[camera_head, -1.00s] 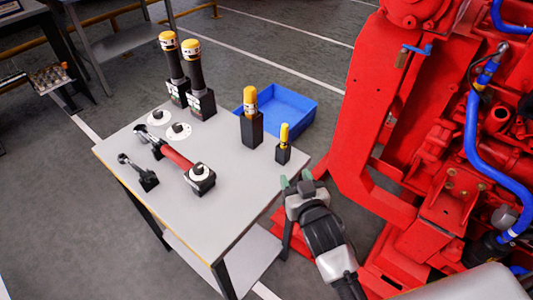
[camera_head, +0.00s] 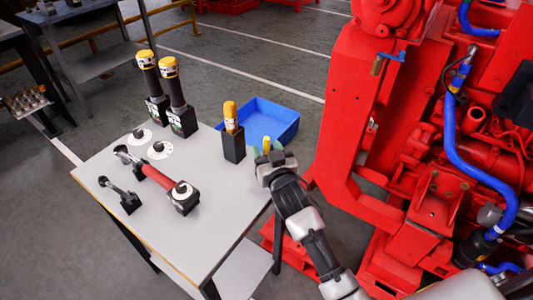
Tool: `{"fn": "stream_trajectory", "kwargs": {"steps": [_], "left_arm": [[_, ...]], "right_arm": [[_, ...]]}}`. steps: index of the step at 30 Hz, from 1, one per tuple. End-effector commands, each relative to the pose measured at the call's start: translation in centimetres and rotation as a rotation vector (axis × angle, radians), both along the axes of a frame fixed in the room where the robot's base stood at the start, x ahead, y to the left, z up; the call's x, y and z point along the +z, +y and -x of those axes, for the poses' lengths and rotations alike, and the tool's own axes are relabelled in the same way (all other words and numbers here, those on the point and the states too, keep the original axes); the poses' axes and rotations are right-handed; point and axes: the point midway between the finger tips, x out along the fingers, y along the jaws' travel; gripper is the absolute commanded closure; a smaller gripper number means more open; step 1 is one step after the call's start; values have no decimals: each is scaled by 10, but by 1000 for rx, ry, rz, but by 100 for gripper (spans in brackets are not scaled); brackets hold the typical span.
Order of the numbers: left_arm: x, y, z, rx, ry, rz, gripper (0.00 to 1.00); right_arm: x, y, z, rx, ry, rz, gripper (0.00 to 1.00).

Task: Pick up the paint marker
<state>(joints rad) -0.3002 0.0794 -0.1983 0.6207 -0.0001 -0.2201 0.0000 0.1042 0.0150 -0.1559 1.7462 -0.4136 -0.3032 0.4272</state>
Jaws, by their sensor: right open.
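The paint marker (camera_head: 266,143) appears to be the slim yellow one near the right edge of the grey table (camera_head: 215,225). Only its upper part shows; its small black holder is hidden behind my right gripper (camera_head: 267,150). That gripper is open, with its two greenish fingertips on either side of the marker in the picture. I cannot tell whether they touch it. My left gripper is not in view.
A thicker yellow-topped item (camera_head: 231,117) stands in a black block just left of the gripper. A blue bin (camera_head: 285,122) lies behind. Two tall yellow-capped tools (camera_head: 172,85) and a red-handled tool (camera_head: 160,180) are farther left. The red machine (camera_head: 345,130) stands close at right.

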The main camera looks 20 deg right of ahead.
Motion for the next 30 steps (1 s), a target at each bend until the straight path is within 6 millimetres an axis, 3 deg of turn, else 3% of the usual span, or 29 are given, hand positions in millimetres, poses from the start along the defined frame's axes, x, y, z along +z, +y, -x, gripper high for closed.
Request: {"fn": "stream_trajectory", "kwargs": {"steps": [8, 15, 18, 26, 30], "left_arm": [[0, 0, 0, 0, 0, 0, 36], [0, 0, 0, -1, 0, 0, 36], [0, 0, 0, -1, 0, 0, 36], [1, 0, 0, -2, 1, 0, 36], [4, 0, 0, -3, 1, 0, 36]], "right_arm": [[-1, 0, -4, 0, 1, -1, 51], [-1, 0, -3, 0, 1, -1, 88], [-1, 0, -3, 0, 1, -1, 99], [3, 0, -4, 0, -1, -1, 99], [23, 0, -4, 0, -4, -1, 99]]}}
